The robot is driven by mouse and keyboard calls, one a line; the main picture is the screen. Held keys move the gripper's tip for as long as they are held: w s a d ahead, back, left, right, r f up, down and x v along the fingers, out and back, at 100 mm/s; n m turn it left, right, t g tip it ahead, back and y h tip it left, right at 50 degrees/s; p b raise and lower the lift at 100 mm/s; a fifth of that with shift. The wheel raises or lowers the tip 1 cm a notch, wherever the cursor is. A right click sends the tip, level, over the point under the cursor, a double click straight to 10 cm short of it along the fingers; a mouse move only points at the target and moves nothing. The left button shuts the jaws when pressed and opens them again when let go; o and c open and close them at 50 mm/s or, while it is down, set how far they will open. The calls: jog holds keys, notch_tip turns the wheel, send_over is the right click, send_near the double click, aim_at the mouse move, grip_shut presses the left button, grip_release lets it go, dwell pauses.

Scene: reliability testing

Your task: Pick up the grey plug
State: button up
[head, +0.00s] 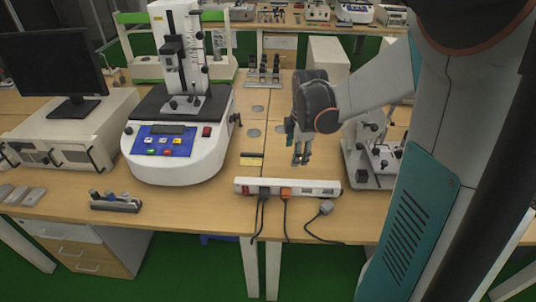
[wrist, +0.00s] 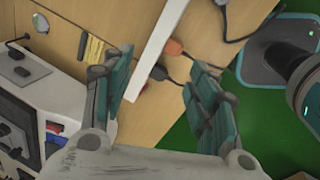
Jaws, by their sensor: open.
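The grey plug (head: 326,207) lies loose on the table's front part with its dark cable trailing from it, just in front of the right end of the white power strip (head: 310,187). What looks like this plug (wrist: 222,3) is cut off by the top edge of the wrist view, with its cable beside it. My gripper (head: 301,158) hangs above the table behind the strip, apart from the plug. In the wrist view its fingers (wrist: 157,75) are spread with nothing held between them.
An orange plug (head: 285,191) and a black plug (head: 264,191) sit in the strip, cables hanging over the front edge. A white test machine (head: 180,150) stands left and another device (head: 375,165) right. A monitor (head: 50,65) is far left.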

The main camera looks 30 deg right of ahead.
jog(key=s+d+f+n+g+y, duration=0.1)
jog(key=s+d+f+n+g, duration=0.1)
jog(key=s+d+f+n, duration=0.55)
jog(key=m+b, duration=0.1)
jog(key=b, duration=0.1)
send_over(326, 206)
jog(key=f, duration=0.9)
jog(key=shift+w+a, duration=0.15)
jog(key=shift+a, duration=0.2)
jog(key=shift+d+f+b, duration=0.15)
jog(key=shift+f+b, duration=0.65)
jog(key=shift+f, duration=0.85)
jog(key=shift+d+f+b, duration=0.15)
jog(key=shift+f+b, duration=0.65)
jog(key=shift+f, duration=0.8)
jog(key=shift+s, duration=0.2)
jog(key=shift+c, duration=0.5)
jog(key=c, duration=1.1)
jog(key=shift+c, duration=0.2)
jog(key=shift+r, duration=0.2)
notch_tip(326, 206, up, 20)
jog(key=p, duration=0.7)
